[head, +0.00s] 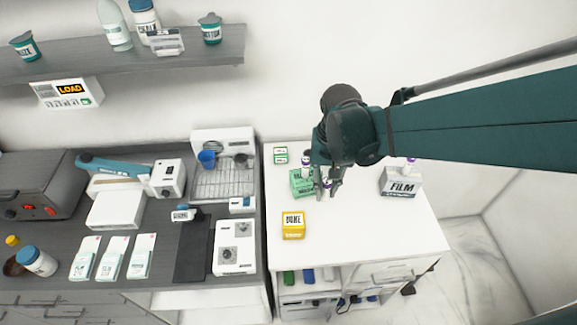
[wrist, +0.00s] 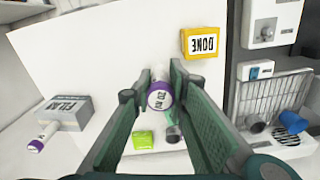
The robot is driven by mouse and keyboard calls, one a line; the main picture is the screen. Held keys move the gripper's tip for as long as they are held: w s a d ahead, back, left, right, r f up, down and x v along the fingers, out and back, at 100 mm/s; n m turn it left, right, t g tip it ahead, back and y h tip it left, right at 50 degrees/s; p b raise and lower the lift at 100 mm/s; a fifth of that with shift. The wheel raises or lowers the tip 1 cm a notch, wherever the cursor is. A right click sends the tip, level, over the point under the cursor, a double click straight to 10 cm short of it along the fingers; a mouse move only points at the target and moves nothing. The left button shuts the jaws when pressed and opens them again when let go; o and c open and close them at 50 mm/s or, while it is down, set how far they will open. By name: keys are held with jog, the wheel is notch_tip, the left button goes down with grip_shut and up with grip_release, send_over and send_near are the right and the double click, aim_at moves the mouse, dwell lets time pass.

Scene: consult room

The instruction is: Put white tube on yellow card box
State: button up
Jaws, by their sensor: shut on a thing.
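My gripper (head: 328,188) is above the white table and shut on a white tube with a purple end. In the wrist view the tube (wrist: 160,97) sits between the fingertips of my gripper (wrist: 159,82), its labelled end toward the camera. In the head view the fingers partly hide it. The yellow card box (head: 293,226), marked DONE, stands on the table in front of my gripper and apart from it. It also shows at the top of the wrist view (wrist: 201,42), with nothing on it.
A green box (head: 302,183) is beside my gripper, with a purple-capped tube (head: 306,160) at its back. A grey-white FILM box (head: 401,185) stands at the right, another purple-capped tube (head: 410,164) by it. Equipment, including a wire rack (head: 223,182), fills the left counter.

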jog(key=s+a+r+n, duration=0.1)
jog(key=a+n, duration=0.3)
jog(key=a, duration=0.5)
jog(key=shift+s+a+r+p, duration=0.3)
jog(key=shift+r+p, duration=0.15)
jog(key=shift+r, duration=0.2)
send_over(293, 219)
jog(key=shift+f, duration=2.95)
jog(key=shift+f, duration=2.05)
jog(key=shift+f+b, duration=0.25)
jog(key=shift+b, duration=0.15)
jog(key=o, duration=0.8)
jog(key=shift+r, duration=0.1)
jog(key=shift+c, duration=0.2)
